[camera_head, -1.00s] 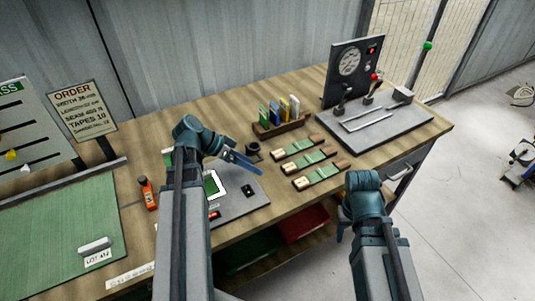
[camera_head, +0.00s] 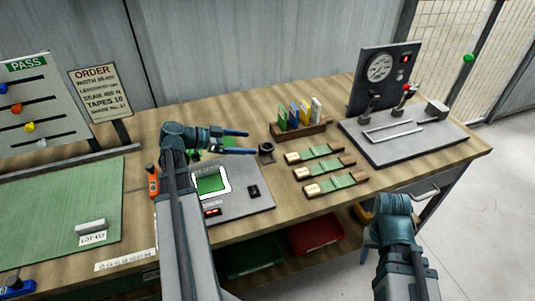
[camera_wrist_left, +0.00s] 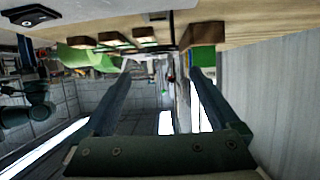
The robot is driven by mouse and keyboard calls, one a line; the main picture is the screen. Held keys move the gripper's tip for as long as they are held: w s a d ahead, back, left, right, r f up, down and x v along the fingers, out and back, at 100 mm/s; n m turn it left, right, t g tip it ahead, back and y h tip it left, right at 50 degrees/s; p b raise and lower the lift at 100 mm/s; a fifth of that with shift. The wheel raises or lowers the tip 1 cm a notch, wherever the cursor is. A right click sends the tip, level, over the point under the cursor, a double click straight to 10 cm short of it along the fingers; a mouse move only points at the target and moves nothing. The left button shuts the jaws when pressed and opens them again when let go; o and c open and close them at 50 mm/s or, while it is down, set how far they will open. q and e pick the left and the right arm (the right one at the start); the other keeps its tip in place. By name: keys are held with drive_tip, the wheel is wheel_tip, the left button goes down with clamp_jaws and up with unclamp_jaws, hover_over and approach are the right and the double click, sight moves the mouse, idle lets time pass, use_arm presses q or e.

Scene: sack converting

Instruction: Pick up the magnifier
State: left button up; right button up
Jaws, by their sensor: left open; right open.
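The magnifier looks to be the small black round stand (camera_head: 266,150) on the bench, just right of the grey scale plate. My left gripper (camera_head: 252,142) is open and empty. Its two fingers point right, spread apart, with the tips just left of the magnifier; I cannot tell whether they touch it. The open fingers also show in the left wrist view (camera_wrist_left: 163,72), where I cannot make out the magnifier clearly. My right gripper (camera_head: 370,254) is low in front of the bench, mostly hidden behind its own wrist; only a bit shows.
A wooden holder with coloured cards (camera_head: 301,131) stands behind the magnifier. Several green strips with wooden ends (camera_head: 322,169) lie to the right. The scale plate (camera_head: 240,203) and an orange tool (camera_head: 152,181) are near my left arm. A gauge panel (camera_head: 385,75) stands at back right.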

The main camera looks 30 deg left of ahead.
sight(268, 146)
use_arm(q)
drive_tip(key=shift+b+x, duration=0.5)
drive_tip(key=shift+x, duration=1.45)
drive_tip(key=w+d+f+b, duration=0.2)
drive_tip(key=w+f+b, duration=0.1)
drive_tip(key=shift+d, duration=0.15)
drive_tip(key=shift+w+d, duration=0.2)
drive_tip(key=shift+w, duration=0.05)
drive_tip(key=c, duration=1.5)
drive_tip(key=shift+o, duration=0.2)
drive_tip(key=shift+r, duration=0.15)
